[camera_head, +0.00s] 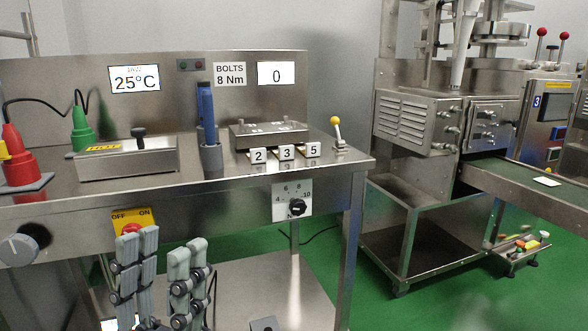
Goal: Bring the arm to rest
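My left gripper (163,256) is at the bottom left, in front of the steel bench (330,166) and below its top edge. Its grey jointed fingers point upward. A narrow gap shows between the two finger groups, and nothing is held there. The gripper's base and most of the arm are cut off by the lower frame edge. My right gripper is not in view.
Just behind the fingers is a yellow OFF/ON switch with a red button (131,229). A steel machine (440,105) stands at right. Green floor (345,275) lies between them.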

